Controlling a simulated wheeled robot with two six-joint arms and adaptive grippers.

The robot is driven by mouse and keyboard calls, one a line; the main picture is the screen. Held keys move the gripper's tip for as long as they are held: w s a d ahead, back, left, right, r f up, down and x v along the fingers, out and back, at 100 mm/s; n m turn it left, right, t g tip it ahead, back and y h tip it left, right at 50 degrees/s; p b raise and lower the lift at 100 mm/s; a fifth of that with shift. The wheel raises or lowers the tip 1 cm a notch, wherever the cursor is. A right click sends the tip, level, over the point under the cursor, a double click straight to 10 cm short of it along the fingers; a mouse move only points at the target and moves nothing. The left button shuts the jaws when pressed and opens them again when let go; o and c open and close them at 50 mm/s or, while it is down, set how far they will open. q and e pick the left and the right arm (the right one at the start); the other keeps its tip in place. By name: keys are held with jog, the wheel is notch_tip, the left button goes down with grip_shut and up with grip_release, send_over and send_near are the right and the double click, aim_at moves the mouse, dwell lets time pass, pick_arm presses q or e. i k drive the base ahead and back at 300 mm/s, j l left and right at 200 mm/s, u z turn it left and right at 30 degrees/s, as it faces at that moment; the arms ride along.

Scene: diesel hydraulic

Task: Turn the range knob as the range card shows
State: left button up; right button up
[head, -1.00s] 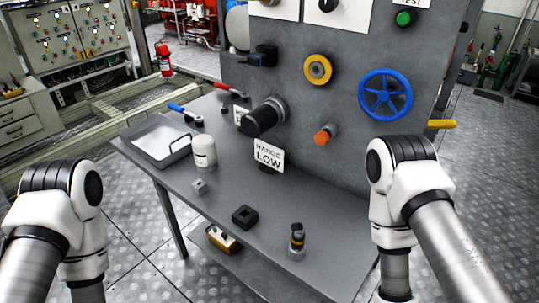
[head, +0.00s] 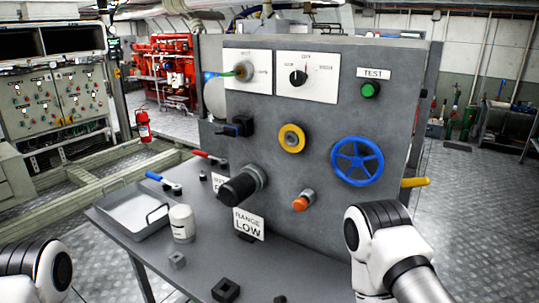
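A black rotary knob (head: 298,77) sits on a white plate (head: 322,88) high on the grey panel. Only upper parts of my arms show at the lower corners; both grippers are out of view.
The panel also bears a green TEST button (head: 370,90), yellow ring (head: 292,138), blue handwheel (head: 357,161), orange knob (head: 303,201) and thick black cylinder (head: 242,186). A tray (head: 137,216) and white canister (head: 182,223) stand on the bench's left.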

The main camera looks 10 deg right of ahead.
aim_at(298, 79)
jog(key=j+z, duration=0.1)
jog(key=z, duration=0.4)
jog(key=j+z, duration=0.15)
jog(key=z, duration=0.3)
jog(key=j+z, duration=0.1)
jog(key=z, duration=0.4)
jog(key=k+z, duration=0.1)
jog(key=z, duration=0.4)
jog(key=k+j, duration=0.4)
jog(key=i+j, duration=0.1)
jog(key=i, duration=0.35)
